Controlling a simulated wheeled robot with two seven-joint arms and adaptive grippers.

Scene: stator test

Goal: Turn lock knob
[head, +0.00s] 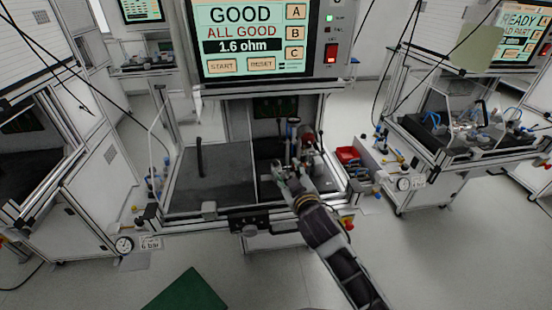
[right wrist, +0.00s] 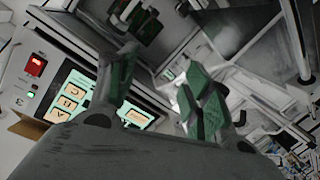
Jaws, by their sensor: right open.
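The test station's fixture (head: 294,128) stands inside the open bay, with a reddish, stator-like part (head: 308,136) at its right side. I cannot pick out the lock knob for certain; it is small or hidden behind my gripper. My right gripper (head: 287,177) reaches into the bay from the lower right, just in front of the fixture. Its green-padded fingers stand apart in the right wrist view (right wrist: 160,88), with nothing seen between them. I cannot tell whether it touches the fixture. My left gripper is not in view.
The screen (head: 254,40) above the bay reads GOOD, ALL GOOD, 1.6 ohm. A dark flat surface (head: 212,180) lies clear on the bay's left side. A red bin (head: 347,154) stands right of the bay. Another station (head: 462,130) is farther right.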

